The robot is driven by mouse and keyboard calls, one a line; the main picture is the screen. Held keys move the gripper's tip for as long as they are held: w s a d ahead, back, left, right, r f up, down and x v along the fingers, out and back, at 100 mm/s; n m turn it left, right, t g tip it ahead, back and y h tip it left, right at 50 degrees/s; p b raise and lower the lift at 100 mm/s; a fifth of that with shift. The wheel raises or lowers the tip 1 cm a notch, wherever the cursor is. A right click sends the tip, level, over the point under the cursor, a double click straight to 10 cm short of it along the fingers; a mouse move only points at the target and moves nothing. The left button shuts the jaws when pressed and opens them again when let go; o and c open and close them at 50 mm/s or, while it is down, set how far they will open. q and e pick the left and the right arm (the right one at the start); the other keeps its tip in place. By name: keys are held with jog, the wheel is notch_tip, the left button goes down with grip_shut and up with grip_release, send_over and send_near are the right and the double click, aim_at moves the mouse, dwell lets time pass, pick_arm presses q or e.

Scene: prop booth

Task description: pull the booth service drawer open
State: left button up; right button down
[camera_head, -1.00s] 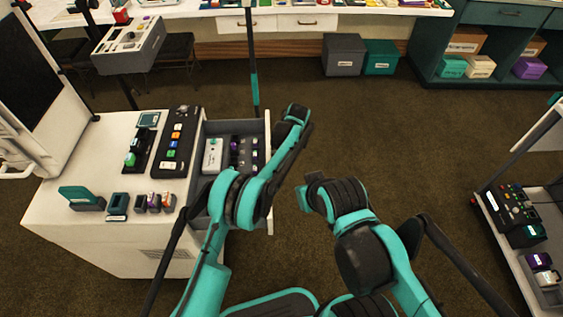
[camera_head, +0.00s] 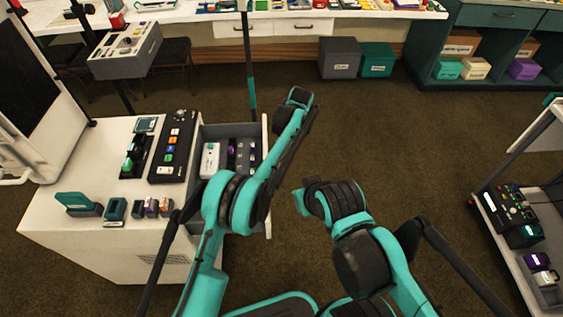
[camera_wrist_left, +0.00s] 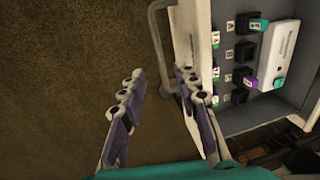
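The service drawer (camera_head: 265,135) stands pulled out from the right side of the white cabinet (camera_head: 60,225), its grey inside and contents showing. In the left wrist view the drawer's pale front (camera_wrist_left: 186,32) carries a grey bar handle (camera_wrist_left: 156,42). My left gripper (camera_wrist_left: 160,78) is at the handle's near end. Its two fingers are spread apart, with a clear gap between them; the right finger is close to the drawer front. I cannot tell whether it touches the handle. In the head view my left arm hides this gripper. My right gripper cannot be made out.
The drawer holds a white box (camera_head: 210,160) and small coloured items. Control panels (camera_head: 172,147) and small blocks sit on the cabinet top. A cart (camera_head: 515,250) stands at right, two bins (camera_head: 340,58) at the back. The carpet right of the drawer is clear.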

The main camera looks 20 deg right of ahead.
pick_arm(q)
jog(key=r, duration=0.4)
jog(key=shift+s+d+r, duration=0.1)
jog(key=shift+d+r, duration=0.1)
jog(key=shift+d, duration=0.2)
